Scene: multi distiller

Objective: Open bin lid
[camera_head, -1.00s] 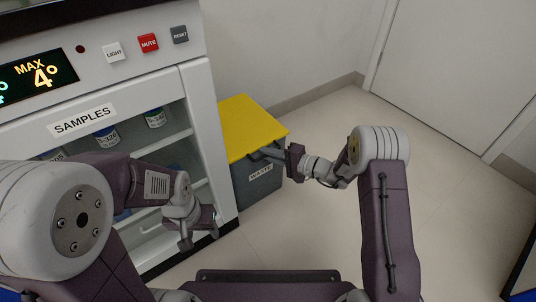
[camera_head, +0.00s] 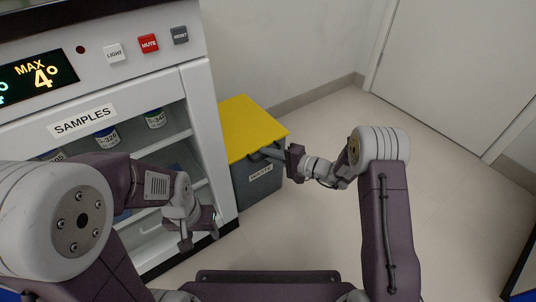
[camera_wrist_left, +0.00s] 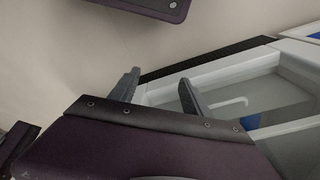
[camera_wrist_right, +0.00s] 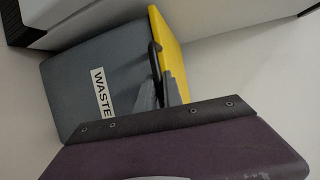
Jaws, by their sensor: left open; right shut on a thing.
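The grey waste bin (camera_head: 256,185) stands on the floor against the right side of the sample fridge. Its yellow lid (camera_head: 250,122) lies flat and closed on top. In the right wrist view the bin (camera_wrist_right: 90,75) shows its WASTE label and the yellow lid (camera_wrist_right: 170,50), with a dark handle (camera_wrist_right: 154,60) at the lid's edge. My right gripper (camera_head: 270,153) is at the lid's front edge; in the right wrist view its fingers (camera_wrist_right: 162,92) are shut on the handle. My left gripper (camera_head: 197,231) is open and empty in front of the fridge; its fingers (camera_wrist_left: 158,92) stand apart.
The sample fridge (camera_head: 208,130) with its glass front and bottles inside stands at left, close to my left arm. A wall is behind the bin and a white door (camera_head: 460,70) is at upper right. The floor (camera_head: 315,230) right of the bin is clear.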

